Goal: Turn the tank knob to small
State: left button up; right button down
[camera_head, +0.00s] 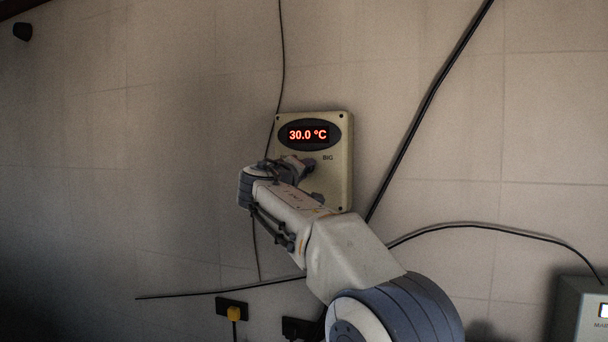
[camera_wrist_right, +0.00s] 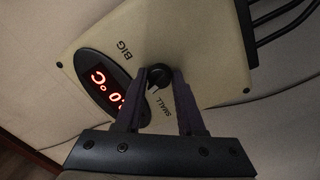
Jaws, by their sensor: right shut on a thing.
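The tank control box (camera_head: 345,180) is a beige panel on the tiled wall, with a dark oval display (camera_head: 308,134) reading 30.0 °C in red. The word BIG is printed on its right side. In the right wrist view the box (camera_wrist_right: 205,45) shows the words BIG and SMALL on either side of a round black knob (camera_wrist_right: 159,77). My right gripper (camera_wrist_right: 160,76) is shut on this knob, one finger on each side. In the head view my right gripper (camera_head: 308,165) is at the box below the display, and my arm hides part of the box. My left gripper is not in view.
Black cables run along the wall around the box. A black socket with a yellow plug (camera_head: 233,313) is low on the wall below. A pale device (camera_head: 580,312) stands at the lower right. The wall left of the box is mostly clear.

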jog(key=shift+r+n+y, duration=0.15)
jog(key=shift+n+y, duration=0.35)
jog(key=shift+n, duration=3)
jog(key=c, duration=0.5)
grip_release()
jog(key=shift+s, duration=0.1)
